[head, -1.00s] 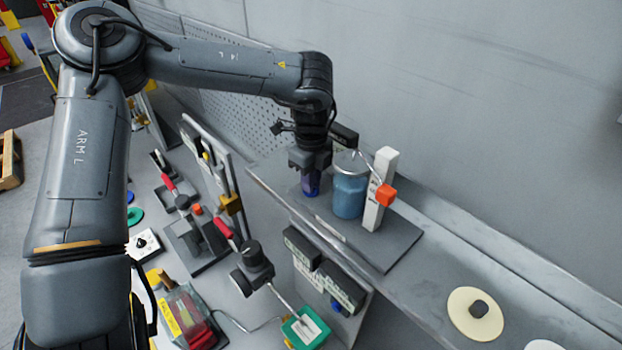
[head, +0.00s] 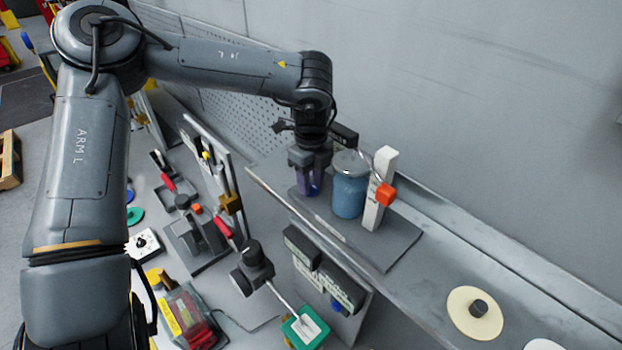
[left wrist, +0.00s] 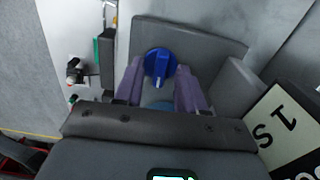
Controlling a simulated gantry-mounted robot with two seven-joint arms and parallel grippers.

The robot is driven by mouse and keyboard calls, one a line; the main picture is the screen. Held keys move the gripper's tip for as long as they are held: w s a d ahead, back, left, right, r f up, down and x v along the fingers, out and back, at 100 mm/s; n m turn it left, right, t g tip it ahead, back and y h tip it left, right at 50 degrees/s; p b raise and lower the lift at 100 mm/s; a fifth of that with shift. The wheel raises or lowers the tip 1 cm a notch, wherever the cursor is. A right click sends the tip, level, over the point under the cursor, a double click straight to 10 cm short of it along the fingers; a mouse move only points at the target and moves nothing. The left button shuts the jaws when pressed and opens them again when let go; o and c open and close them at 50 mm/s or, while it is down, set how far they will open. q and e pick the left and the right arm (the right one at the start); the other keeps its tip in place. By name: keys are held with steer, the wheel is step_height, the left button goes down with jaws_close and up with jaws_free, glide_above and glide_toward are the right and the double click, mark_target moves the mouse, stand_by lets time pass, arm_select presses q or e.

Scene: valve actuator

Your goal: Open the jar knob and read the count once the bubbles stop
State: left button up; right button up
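The blue knob (left wrist: 159,66), with a raised grip bar, stands on the grey base plate (head: 400,243). A jar of blue liquid (head: 350,192) with a grey lid stands just right of it. I cannot make out bubbles or a count. My left gripper (head: 309,188) points down at the knob beside the jar. In the left wrist view its two purple fingers (left wrist: 160,83) are apart, one on each side of the knob; I cannot tell whether they touch it. In the head view the fingers mostly hide the knob. My right gripper is not in view.
A white post (head: 381,185) with an orange block (head: 386,194) stands right of the jar, and a thin tube links them. A cream disc (head: 475,313) lies further right on the ledge. Dark boxes (head: 325,268) hang below the plate's front. The ledge between plate and disc is clear.

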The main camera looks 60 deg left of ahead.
mark_target(311, 185)
arm_select(q)
step_height(311, 185, up, 11)
steer(key=b, duration=0.1)
stand_by(0.6)
stand_by(0.4)
